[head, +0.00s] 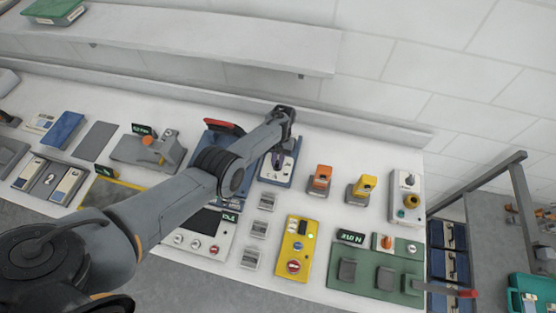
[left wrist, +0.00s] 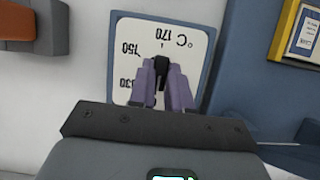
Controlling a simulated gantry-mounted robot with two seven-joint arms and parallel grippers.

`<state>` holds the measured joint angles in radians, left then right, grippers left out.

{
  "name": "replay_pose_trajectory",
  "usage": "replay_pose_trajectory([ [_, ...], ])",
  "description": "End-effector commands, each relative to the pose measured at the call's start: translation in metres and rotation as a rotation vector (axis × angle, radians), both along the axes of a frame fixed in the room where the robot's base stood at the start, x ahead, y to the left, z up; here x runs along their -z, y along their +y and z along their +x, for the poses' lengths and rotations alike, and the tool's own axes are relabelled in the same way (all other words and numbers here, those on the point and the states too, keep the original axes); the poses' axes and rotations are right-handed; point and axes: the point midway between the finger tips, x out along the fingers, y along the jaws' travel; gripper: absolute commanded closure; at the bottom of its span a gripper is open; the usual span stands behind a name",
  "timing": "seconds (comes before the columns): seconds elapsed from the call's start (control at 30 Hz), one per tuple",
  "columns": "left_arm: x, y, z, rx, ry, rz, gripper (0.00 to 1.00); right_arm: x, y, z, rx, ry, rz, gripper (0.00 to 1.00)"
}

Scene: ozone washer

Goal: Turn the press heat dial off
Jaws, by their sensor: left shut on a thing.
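The press heat dial is a black knob (left wrist: 162,68) on a white plate with a blue border. The plate (left wrist: 187,38) carries 130, 150 and 170 marks and a °C sign, upside down in the left wrist view. My left gripper (left wrist: 164,80) has purple fingers shut on the knob. In the head view my left gripper (head: 277,158) is at the white dial plate (head: 288,168) on the blue press base; my arm hides much of the press. My right gripper is not in view.
Orange (head: 320,178) and yellow (head: 361,187) devices stand right of the dial. A yellow control box (head: 295,250) and a green panel (head: 375,275) with a red-handled lever lie nearer. A shelf (head: 200,38) runs above the bench. The wall is behind.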

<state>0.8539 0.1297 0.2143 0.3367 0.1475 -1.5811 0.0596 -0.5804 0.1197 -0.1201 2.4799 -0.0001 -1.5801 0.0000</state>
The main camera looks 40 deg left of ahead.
Motion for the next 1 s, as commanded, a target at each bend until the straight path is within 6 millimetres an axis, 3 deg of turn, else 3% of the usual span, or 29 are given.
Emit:
replay_pose_trajectory([
  [0.57,0.0001,0.0002,0.0001,-0.04,-0.001,0.001,1.0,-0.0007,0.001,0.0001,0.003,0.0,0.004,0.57],
  [0.6,0.0001,0.0002,0.0001,-0.04,-0.001,0.001,0.8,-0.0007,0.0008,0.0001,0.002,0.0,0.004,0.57],
  [0.77,0.0001,0.0002,0.0,-0.039,-0.001,0.0,0.56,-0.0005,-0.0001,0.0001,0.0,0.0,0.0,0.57],
  [1.0,0.0,0.0002,0.0,-0.038,-0.001,0.001,0.56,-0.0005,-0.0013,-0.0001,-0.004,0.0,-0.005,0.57],
])
